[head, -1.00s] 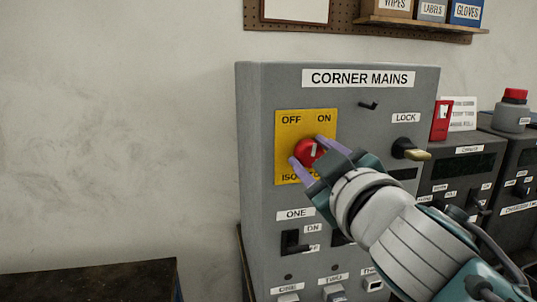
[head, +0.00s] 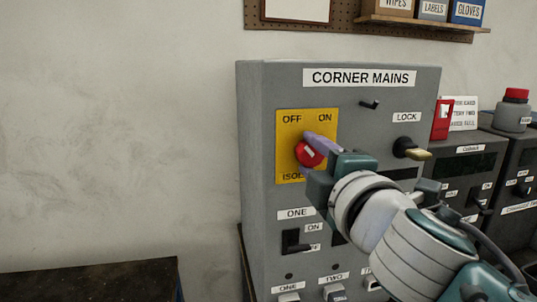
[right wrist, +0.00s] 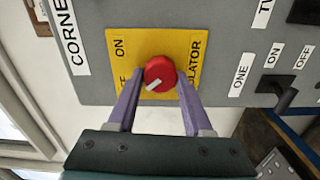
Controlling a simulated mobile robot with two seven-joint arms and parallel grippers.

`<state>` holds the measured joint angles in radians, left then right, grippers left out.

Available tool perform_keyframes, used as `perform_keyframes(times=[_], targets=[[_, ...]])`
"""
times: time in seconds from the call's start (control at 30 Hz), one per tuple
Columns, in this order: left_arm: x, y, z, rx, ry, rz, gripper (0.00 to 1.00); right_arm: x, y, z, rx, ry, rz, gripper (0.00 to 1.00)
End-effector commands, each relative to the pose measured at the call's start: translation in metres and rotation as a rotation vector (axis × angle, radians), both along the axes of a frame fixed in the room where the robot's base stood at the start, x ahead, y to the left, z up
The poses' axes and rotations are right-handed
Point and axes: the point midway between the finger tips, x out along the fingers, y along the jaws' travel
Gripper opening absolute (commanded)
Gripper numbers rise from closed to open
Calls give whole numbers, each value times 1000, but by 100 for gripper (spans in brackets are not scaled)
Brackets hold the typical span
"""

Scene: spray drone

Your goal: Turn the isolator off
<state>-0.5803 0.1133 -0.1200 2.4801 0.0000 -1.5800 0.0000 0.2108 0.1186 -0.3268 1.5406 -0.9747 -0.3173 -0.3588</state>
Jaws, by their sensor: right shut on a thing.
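The isolator is a red round knob (head: 309,154) with a white mark, on a yellow plate (head: 289,135) labelled OFF at upper left and ON at upper right. My right gripper (head: 313,157) is shut on the knob. In the right wrist view, its two purple fingers (right wrist: 160,86) lie on either side of the knob (right wrist: 161,70). There the white mark points to the lower left, towards the partly hidden OFF label on the yellow plate (right wrist: 118,64). The fingers cover part of the lower lettering. My left gripper is not in view.
The grey CORNER MAINS panel (head: 258,100) carries a LOCK switch (head: 408,148) right of the knob and a black switch ONE (head: 292,242) below. A red tag (head: 442,119) and other equipment stand to the right. The wall at left is bare, above a dark tabletop (head: 90,280).

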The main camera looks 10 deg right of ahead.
Motion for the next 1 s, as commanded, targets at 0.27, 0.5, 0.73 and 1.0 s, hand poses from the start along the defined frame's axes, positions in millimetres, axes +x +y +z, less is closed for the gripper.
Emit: perform_keyframes(times=[0.27, 0.5, 0.73, 1.0], targets=[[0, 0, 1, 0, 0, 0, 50, 0, 0, 0, -80, -4, 1, 0], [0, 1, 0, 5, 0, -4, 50, 0, 0, 0, -96, -4, 1, 0], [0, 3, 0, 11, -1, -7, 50, 0, 0, 0, -97, -4, 1, 0], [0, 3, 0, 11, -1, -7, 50, 0, 0, 0, -94, -4, 0, 78]])
